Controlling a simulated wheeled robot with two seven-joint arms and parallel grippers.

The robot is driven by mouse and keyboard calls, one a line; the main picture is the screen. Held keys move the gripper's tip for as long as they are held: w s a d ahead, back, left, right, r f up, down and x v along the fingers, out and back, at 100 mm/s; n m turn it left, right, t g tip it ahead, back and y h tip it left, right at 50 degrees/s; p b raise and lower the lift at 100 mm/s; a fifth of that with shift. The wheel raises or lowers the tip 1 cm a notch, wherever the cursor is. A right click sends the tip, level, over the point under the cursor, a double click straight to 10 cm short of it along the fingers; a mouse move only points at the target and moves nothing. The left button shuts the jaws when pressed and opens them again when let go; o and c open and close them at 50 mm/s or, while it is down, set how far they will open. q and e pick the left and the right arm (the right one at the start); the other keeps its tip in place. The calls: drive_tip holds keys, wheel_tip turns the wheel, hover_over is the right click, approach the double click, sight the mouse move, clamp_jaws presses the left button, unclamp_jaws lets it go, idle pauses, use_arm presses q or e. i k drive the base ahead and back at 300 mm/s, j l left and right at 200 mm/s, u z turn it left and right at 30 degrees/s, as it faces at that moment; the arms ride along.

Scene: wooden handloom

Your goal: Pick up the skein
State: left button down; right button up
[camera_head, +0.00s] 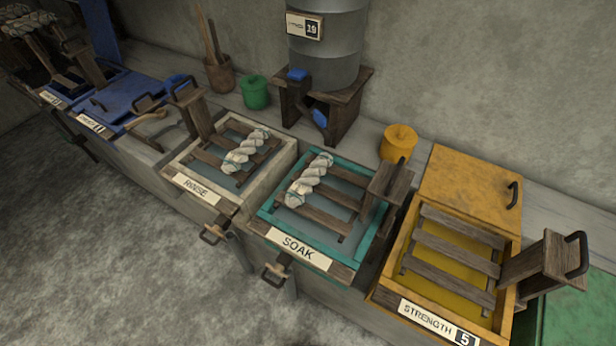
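A twisted off-white skein (310,180) lies across the wooden slats of the teal tray labelled SOAK (262,214). A second similar skein (246,152) lies on the slats of the pale tray labelled RINSE (172,168). More off-white skeins (28,22) rest on a wooden rack at the far top left. Which of these the task means cannot be told from the picture. Neither of my grippers shows in this view.
A yellow tray labelled STRENGTH 5 (384,284) with empty slats and an open lid (465,185) stands at right. Upright wooden blocks with dark handles (545,262) stick up beside the trays. A metal drum (328,50) stands behind. The floor in front (120,260) is clear.

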sight(295, 196)
drive_tip(key=k+j+z, duration=0.1)
drive_tip(key=j+z, duration=0.25)
drive_tip(key=z, duration=0.15)
drive_tip(key=k+j+z, duration=0.15)
drive_tip(key=j+z, duration=0.3)
drive_tip(key=k+j+z, duration=0.15)
drive_tip(key=z, duration=0.35)
